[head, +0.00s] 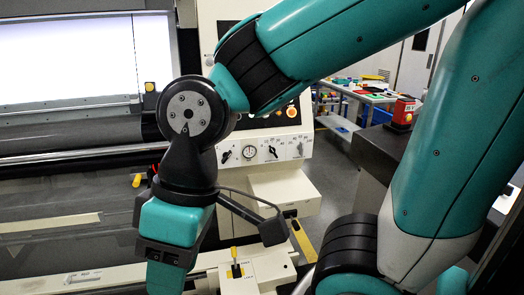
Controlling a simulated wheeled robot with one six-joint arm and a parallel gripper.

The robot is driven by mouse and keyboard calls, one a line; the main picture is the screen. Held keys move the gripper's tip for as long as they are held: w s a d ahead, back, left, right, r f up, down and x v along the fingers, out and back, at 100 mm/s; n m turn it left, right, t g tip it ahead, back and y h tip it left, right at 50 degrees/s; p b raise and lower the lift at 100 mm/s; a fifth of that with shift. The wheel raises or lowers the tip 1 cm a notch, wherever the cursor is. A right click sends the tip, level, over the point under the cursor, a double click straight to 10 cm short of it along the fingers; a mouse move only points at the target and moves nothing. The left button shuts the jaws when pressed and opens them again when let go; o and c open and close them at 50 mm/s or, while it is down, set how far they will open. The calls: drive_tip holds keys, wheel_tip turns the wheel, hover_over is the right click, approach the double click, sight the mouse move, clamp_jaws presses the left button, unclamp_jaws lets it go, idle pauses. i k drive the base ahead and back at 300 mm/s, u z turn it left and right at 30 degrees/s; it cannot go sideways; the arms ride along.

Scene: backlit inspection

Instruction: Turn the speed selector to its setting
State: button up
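The cream control panel (262,152) stands behind my arm, near the middle of the head view. On it are a black pointer knob (272,153) with a printed scale around it, a round gauge (250,153), and another dark knob (226,156) at the left. Which knob is the speed selector, and its setting, is too small to read. My gripper (166,278) hangs down at the bottom, left of and below the panel, apart from the knobs. Its fingertips are not visible, so its opening and any contents cannot be told.
A yellow-handled lever (235,262) stands on a cream box right of my gripper. A bright backlit screen (68,58) fills the upper left. A dark counter with a red device (403,113) is at the right. A cluttered table (365,92) stands behind, with grey floor before it.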

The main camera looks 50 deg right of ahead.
sight(272, 150)
drive_tip(key=i, duration=1)
drive_tip(key=z, duration=1.85)
